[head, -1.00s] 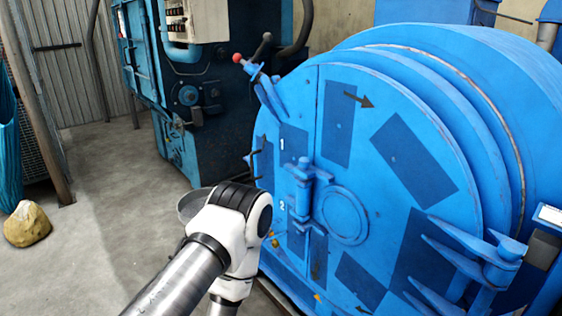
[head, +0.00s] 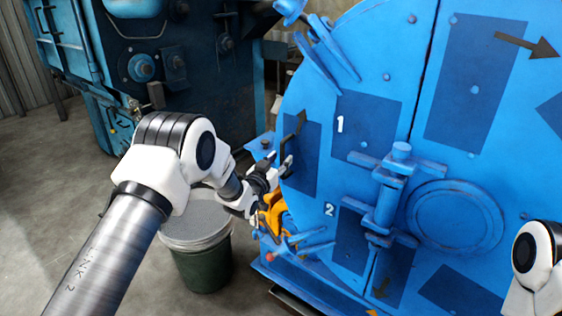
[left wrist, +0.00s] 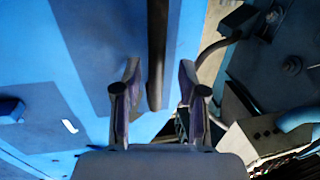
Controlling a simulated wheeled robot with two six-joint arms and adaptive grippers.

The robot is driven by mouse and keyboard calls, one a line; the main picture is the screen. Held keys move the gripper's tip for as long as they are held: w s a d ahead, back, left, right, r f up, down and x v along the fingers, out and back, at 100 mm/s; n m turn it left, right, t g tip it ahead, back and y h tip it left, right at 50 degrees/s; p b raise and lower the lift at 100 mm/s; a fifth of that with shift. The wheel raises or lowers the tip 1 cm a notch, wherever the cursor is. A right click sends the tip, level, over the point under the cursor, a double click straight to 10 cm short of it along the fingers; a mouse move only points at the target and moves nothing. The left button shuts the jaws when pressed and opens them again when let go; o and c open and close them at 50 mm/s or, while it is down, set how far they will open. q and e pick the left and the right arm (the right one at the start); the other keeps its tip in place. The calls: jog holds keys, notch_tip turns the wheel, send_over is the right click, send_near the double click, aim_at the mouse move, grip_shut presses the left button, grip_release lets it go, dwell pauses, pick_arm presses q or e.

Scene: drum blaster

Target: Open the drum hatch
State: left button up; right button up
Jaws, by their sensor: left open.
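The blue drum hatch (head: 375,75) is a large round door. It looks shut, with dark blue patches and the painted numbers 1 and 2. A thin dark handle bar (head: 297,130) stands out near its left edge. My left gripper (head: 283,165) is open at the bar's lower end. In the left wrist view, the bar (left wrist: 157,50) runs down between the two spread fingers (left wrist: 158,85), nearer the left one; I cannot tell how deep it sits. A blue latch (head: 325,45) is at the upper left, and a red-knobbed lever (head: 271,257) at the lower left. My right gripper is out of view.
A grey-topped dark green bucket (head: 203,265) stands on the floor left of the drum. A dark blue machine (head: 165,65) stands behind. A hinge-like blue bracket (head: 390,190) juts from the door's middle. My right arm shows at lower right.

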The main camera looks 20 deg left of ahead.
pick_arm(q)
jog(key=shift+w+d+r, duration=0.15)
jog(key=shift+w+d, duration=0.25)
jog(key=shift+w, duration=0.15)
jog(key=shift+a, duration=0.15)
jog(key=c, duration=0.4)
grip_shut()
jog(key=shift+s, duration=0.15)
